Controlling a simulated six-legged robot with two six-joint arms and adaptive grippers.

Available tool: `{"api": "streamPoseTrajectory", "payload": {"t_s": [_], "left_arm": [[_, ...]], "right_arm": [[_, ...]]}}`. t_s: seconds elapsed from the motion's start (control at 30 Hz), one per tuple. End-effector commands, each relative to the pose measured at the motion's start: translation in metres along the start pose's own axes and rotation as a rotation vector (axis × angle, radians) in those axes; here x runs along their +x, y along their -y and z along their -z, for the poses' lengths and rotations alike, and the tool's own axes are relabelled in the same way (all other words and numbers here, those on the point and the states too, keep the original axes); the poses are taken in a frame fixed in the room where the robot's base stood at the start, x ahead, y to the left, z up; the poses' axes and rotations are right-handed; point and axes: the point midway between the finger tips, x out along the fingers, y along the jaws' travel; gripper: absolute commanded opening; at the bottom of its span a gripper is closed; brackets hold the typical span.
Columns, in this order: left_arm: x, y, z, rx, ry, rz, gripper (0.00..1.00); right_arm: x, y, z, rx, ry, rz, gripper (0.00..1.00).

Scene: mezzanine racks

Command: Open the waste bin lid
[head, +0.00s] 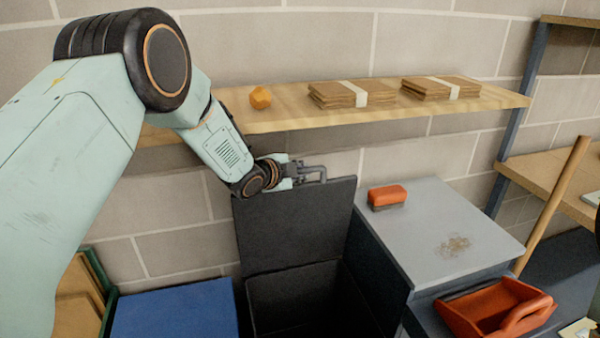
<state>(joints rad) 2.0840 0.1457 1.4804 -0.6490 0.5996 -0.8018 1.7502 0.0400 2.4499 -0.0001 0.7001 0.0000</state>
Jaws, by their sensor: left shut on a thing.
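The dark waste bin (297,302) stands against the block wall below the shelf. Its lid (295,226) is raised and stands about upright at the back, so the bin's dark inside shows. My left gripper (312,174) is at the lid's top edge, shut on the lid there; the exact contact of its fingers is small and hard to make out. My right gripper is not in view.
A wooden shelf (290,118) above the lid carries an orange lump (260,98) and bundled cardboard (352,94). Right of the bin is a grey cabinet (425,215) with a red brush (387,197). A red tote (495,307) and a blue box (175,310) stand nearby.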

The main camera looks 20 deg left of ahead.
Motion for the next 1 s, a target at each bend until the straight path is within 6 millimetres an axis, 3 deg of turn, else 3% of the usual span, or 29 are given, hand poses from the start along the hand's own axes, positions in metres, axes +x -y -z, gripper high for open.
{"api": "streamPoseTrajectory", "payload": {"t_s": [0.57, 0.6, 0.87, 1.0], "left_arm": [[-0.0010, 0.0005, 0.0006, -0.002, 0.000, 0.002, 0.00], [-0.0009, 0.0006, 0.0004, -0.002, 0.000, 0.002, 0.18], [-0.0001, 0.0004, -0.0007, -0.001, 0.001, 0.000, 0.39], [0.0004, 0.0005, -0.0014, -0.001, 0.001, -0.001, 0.39]], "right_arm": [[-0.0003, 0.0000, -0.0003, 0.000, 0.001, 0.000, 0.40], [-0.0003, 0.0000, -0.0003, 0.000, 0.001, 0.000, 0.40], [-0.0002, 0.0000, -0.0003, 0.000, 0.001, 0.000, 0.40], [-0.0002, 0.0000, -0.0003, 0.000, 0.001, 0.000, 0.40]]}}
